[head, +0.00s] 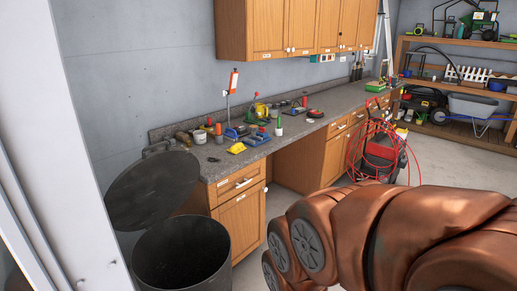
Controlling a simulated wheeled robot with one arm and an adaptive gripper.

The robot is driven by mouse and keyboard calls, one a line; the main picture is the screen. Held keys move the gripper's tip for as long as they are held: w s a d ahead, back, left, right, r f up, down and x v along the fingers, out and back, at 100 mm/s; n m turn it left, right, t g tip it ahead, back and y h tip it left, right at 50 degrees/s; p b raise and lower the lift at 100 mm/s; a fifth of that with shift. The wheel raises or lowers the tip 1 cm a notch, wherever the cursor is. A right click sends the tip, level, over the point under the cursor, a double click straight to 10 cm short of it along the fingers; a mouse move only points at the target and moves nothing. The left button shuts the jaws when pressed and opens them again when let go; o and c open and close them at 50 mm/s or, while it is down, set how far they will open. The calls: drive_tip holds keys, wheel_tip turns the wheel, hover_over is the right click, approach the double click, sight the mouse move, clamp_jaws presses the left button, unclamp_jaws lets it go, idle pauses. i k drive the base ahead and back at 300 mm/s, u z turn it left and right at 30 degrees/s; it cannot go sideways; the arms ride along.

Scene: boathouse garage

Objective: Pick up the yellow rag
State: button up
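A small bright yellow item (237,148), which looks like the yellow rag, lies on the grey countertop (222,167) near its front edge, toward the near left end. It is too small to make out its folds or cloth texture. A blue item (257,139) lies just right of it. My copper-coloured arm fills the lower right of the head view, well apart from the yellow item. My gripper is not in view.
Tools and a white cup (200,137) crowd the near counter end. A black bin (182,258) with a raised lid (152,190) stands in front left. Wooden cabinets (267,30) hang above. A red hose (370,150) is at right. Open floor lies beyond.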

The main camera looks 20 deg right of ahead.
sight(239, 147)
drive_tip(key=z, duration=1)
drive_tip(key=i, duration=3)
drive_tip(key=u, duration=1.95)
drive_tip(key=i, duration=0.45)
